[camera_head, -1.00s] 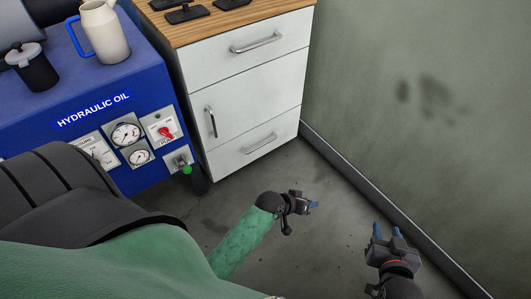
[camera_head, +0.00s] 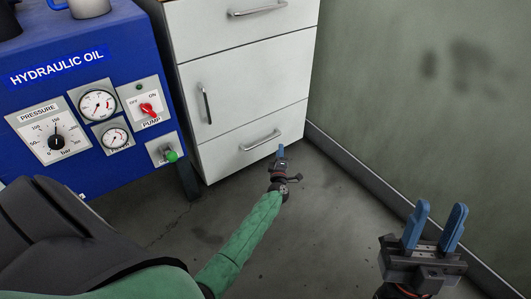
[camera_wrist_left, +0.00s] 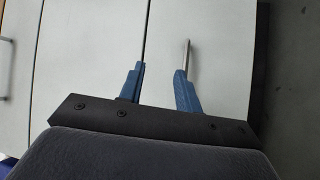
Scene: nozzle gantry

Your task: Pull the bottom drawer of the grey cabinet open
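The pale grey cabinet (camera_head: 240,85) has a wooden top in the earlier view and stands against the wall. Its bottom drawer (camera_head: 225,155) is shut, with a silver bar handle (camera_head: 260,140). My left gripper (camera_head: 281,149) is in front of the drawer, just right of the handle and slightly below it. In the left wrist view the left gripper (camera_wrist_left: 160,70) has its two blue fingers apart with nothing between them. The handle (camera_wrist_left: 187,52) shows just beyond the right-hand finger's tip; contact cannot be told. My right gripper (camera_head: 435,207) is open and empty at the right.
A blue hydraulic oil unit (camera_head: 70,95) with gauges, a red pump switch (camera_head: 148,109) and a green-tipped lever (camera_head: 171,156) stands left of the cabinet. A green wall (camera_head: 430,120) rises at the right. The floor (camera_head: 330,210) before the drawer is clear.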

